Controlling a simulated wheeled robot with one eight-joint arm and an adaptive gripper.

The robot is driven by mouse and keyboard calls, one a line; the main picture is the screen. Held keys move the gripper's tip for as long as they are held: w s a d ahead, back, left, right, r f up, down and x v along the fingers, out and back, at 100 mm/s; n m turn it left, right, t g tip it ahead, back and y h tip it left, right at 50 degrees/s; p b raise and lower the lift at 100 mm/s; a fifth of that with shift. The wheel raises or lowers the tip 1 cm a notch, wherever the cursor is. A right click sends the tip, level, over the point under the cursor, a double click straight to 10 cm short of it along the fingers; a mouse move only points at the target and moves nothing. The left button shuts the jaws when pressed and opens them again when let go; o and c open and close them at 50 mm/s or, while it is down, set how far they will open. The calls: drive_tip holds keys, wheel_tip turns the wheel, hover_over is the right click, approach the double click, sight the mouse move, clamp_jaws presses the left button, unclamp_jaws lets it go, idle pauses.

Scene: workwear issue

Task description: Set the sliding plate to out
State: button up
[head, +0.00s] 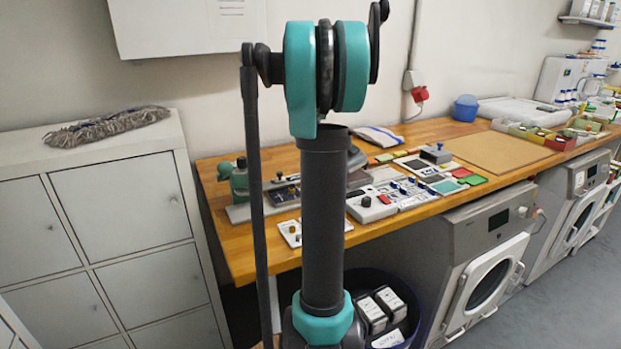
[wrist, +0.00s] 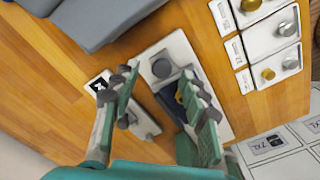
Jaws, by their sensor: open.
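In the wrist view my gripper (wrist: 160,80) is open, with its two teal and grey fingers apart above a light grey device base (wrist: 174,46). A grey block with a round knob (wrist: 162,68) stands on this base, between and beyond the fingertips. A dark blue-grey plate (wrist: 166,101) with a yellow part lies on the base and is partly hidden by the right finger. It looks like the sliding plate, but I cannot read its position. I cannot tell whether the fingers touch it. In the head view my arm hides part of the bench.
White panels with metal and yellow knobs (wrist: 270,40) lie right of the device. A grey object (wrist: 95,22) lies beyond it. In the head view the wooden bench (head: 238,262) also carries a control box (head: 371,208) and coloured pads. A cabinet (head: 110,215) stands at left.

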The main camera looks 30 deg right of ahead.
wheel_tip(320, 180, up, 9)
idle(0.3)
idle(0.5)
